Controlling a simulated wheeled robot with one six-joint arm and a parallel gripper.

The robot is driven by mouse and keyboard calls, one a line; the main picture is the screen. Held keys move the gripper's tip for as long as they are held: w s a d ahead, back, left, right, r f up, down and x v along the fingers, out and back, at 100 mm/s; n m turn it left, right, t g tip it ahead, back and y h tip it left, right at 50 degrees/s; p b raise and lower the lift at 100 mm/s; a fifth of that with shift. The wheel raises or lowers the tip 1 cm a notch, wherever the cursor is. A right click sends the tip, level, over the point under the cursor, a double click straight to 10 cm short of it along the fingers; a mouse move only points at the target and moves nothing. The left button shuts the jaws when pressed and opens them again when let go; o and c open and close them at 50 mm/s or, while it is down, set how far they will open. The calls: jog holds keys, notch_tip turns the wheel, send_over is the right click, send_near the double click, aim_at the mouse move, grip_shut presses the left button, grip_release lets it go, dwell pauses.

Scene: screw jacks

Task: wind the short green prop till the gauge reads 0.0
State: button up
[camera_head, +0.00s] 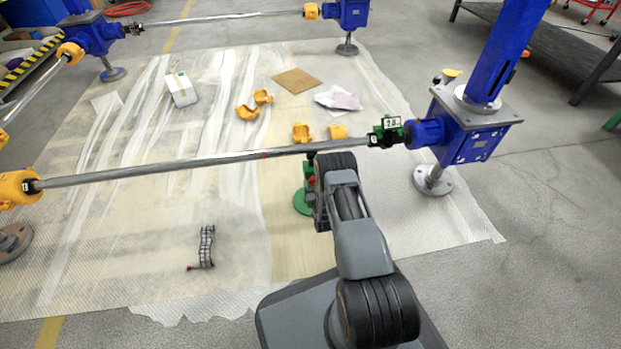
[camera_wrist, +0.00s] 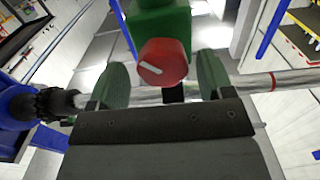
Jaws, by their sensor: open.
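The short green prop (camera_head: 308,173) stands on a round green foot under the long steel shaft (camera_head: 210,163), partly hidden by my arm. In the wrist view its green body (camera_wrist: 160,25) carries a red knob (camera_wrist: 163,62) with a pale line mark, slightly tilted. My gripper (camera_wrist: 158,75) is open, with one green finger on each side of the knob and a gap at both sides. In the head view my gripper (camera_head: 318,190) is beside the prop. The green gauge (camera_head: 391,124) sits on the shaft's right end; its small display seems to read 2.0.
The shaft runs across above my gripper to a blue jack (camera_head: 470,130) at right. Yellow half-shells (camera_head: 302,133), a cardboard piece (camera_head: 296,80) and a black strip (camera_head: 206,247) lie on the floor sheeting.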

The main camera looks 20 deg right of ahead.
jog(key=shift+x, duration=0.8)
jog(key=shift+a, duration=0.1)
jog(key=shift+w, duration=0.1)
jog(key=shift+a, duration=0.1)
jog(key=shift+c, duration=0.3)
jog(key=c, duration=0.9)
jog(key=shift+o, duration=0.2)
